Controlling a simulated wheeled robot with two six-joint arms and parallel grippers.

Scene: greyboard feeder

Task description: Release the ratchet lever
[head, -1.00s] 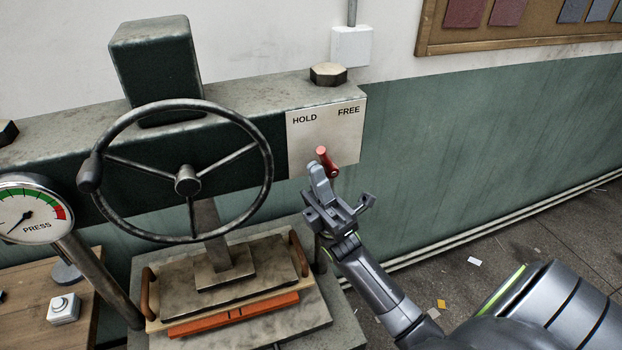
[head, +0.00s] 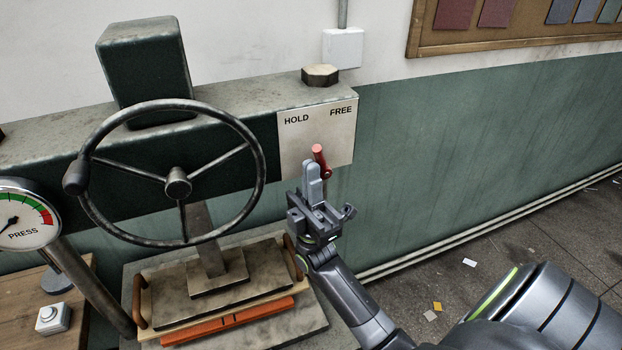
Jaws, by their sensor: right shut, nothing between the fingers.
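The ratchet lever (head: 320,160) is a short red handle in front of a pale plate (head: 305,132) marked HOLD on the left and FREE on the right. It tilts a little, its top leaning left, and its top end lies below and between the two words. My right gripper (head: 312,168) is shut and empty. Its fingertips are just left of the lever's lower part in the picture and overlap the plate. I cannot tell whether they touch the lever. My left gripper is not in view.
A large handwheel (head: 178,182) stands left of the plate on the press. A pressure gauge (head: 24,215) is at the far left. Below are a board with brown handles and an orange strip (head: 227,322). The floor at the right is clear apart from small scraps.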

